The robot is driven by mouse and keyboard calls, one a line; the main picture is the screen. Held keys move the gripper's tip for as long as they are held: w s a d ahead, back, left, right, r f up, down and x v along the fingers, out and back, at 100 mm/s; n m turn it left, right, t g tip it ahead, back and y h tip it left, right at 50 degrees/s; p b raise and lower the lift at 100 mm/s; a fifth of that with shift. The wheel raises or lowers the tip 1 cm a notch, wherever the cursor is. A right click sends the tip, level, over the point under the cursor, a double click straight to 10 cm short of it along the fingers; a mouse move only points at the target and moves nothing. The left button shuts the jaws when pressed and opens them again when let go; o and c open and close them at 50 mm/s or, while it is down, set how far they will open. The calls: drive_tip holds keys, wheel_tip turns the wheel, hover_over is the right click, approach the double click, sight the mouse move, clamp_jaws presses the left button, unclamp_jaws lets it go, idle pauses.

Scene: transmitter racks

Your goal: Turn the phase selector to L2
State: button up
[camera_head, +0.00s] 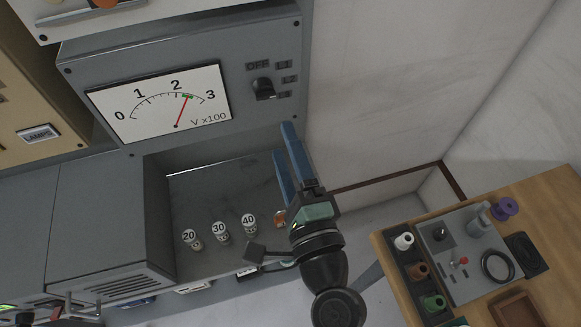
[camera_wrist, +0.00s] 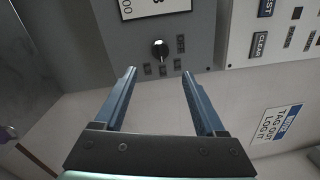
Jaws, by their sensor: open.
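The phase selector is a black rotary knob (camera_head: 264,88) on the grey meter panel (camera_head: 250,40), right of the dial. The knob also shows in the wrist view (camera_wrist: 160,50), just beyond and between the fingertips. I cannot tell for sure which label it points at. My gripper (camera_head: 284,140) has blue fingers, spread apart and empty. In the head view they are below and right of the knob, not touching it. The wrist view shows the open fingers (camera_wrist: 159,72) pointing towards the panel.
A voltmeter (camera_head: 160,100) reads between 2 and 3. Weights marked 20, 30 and 40 (camera_head: 221,232) stand on a grey shelf below the panel. A wooden table (camera_head: 555,230) with a tool tray is at the right. Another panel with buttons (camera_wrist: 270,30) adjoins in the wrist view.

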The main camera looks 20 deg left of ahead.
drive_tip(key=shift+v, duration=1.3)
